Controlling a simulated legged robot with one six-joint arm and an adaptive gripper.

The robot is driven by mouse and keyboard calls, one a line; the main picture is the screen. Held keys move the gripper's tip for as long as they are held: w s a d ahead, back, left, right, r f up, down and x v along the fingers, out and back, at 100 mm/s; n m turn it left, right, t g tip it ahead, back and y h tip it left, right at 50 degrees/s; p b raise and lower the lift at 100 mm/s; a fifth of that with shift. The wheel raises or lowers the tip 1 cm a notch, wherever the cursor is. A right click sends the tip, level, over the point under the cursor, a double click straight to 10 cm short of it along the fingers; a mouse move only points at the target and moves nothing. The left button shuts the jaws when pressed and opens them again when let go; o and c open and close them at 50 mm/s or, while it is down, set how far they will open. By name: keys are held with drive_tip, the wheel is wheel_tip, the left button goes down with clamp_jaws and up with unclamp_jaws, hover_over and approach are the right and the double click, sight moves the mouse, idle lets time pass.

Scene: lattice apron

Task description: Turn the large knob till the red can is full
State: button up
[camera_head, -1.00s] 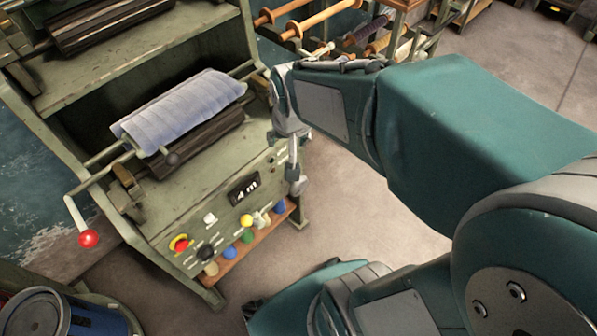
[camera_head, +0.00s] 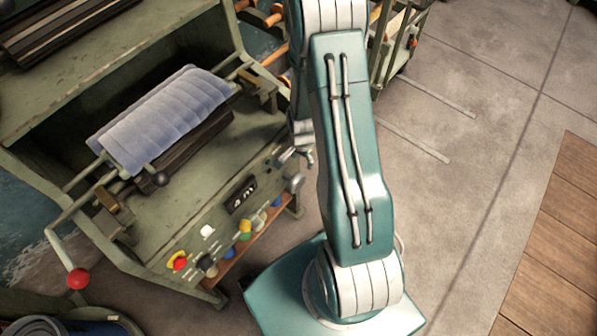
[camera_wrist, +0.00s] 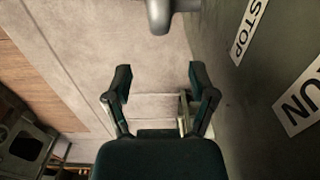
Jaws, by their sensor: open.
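I see no red can, and no part that I can be sure is the large knob. The green machine (camera_head: 130,235) has a front panel with a small display (camera_head: 241,195) reading "4 m", a red-and-yellow button (camera_head: 178,262) and several small coloured parts. A grey metal handle (camera_head: 295,182) sticks out at the panel's right end. My gripper (camera_head: 297,160) is just above that handle, partly behind my arm. In the wrist view my gripper (camera_wrist: 158,80) is open and empty, its fingers apart. A rounded grey metal end (camera_wrist: 160,18) lies ahead of them, not between them.
STOP (camera_wrist: 247,28) and RUN (camera_wrist: 300,100) labels mark the green surface right of my fingers. A pale blue cloth roll (camera_head: 165,120) lies on the machine. A crank with a red ball (camera_head: 78,278) juts out left. A blue drum (camera_head: 45,327) stands lower left. Floor at right is clear.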

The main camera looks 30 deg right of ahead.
sight(301, 178)
drive_tip(key=shift+a+f, duration=0.2)
drive_tip(key=shift+f, duration=0.3)
drive_tip(key=shift+a+f, duration=0.2)
drive_tip(key=shift+f, duration=0.3)
drive_tip(key=f, duration=1)
drive_tip(key=shift+d, duration=0.2)
clamp_jaws()
